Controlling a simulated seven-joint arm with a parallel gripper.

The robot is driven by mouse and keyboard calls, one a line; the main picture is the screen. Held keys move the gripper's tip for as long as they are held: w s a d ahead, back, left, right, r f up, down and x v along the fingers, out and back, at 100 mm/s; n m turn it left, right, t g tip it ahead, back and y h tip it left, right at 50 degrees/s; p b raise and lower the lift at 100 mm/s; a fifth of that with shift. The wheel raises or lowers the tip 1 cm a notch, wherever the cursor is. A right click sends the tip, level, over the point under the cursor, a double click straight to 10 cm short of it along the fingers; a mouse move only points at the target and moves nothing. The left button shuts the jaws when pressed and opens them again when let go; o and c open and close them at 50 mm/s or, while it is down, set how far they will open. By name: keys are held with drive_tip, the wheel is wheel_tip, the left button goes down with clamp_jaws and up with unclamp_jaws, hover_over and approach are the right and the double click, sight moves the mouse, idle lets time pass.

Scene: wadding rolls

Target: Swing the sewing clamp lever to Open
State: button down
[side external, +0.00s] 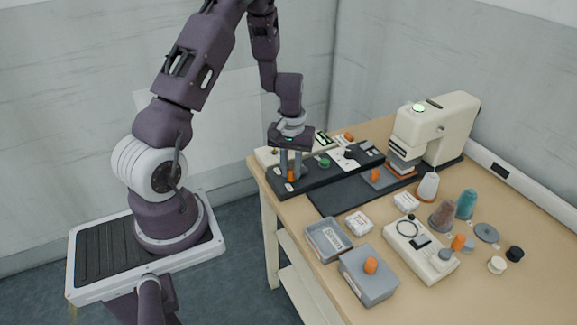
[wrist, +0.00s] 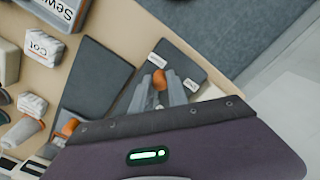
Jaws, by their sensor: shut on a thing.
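The sewing clamp lever's orange knob (side external: 291,176) is at the left end of a long dark panel (side external: 325,171). My gripper (side external: 291,171) points down at it, with one finger on each side, and is shut on the knob. In the wrist view the orange knob (wrist: 158,82) shows between the two grey fingertips (wrist: 158,90). Small white labels (wrist: 157,60) lie on the panel beside it, too small to read. The lever's arm under the knob is hidden, so I cannot tell its exact angle.
A dark mat (side external: 335,198) lies in front. The sewing machine (side external: 438,128) stands at the back right. Grey boxes (side external: 328,240), a cream device (side external: 420,250) and several spools crowd the table's front.

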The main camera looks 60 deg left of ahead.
drive_tip(key=shift+w+d+n, duration=0.2)
drive_tip(key=shift+d+n, duration=0.1)
drive_tip(key=shift+n, duration=0.5)
drive_tip(key=c, duration=1.3)
unclamp_jaws()
wheel_tip(320, 180, up, 7)
drive_tip(key=shift+r, duration=0.1)
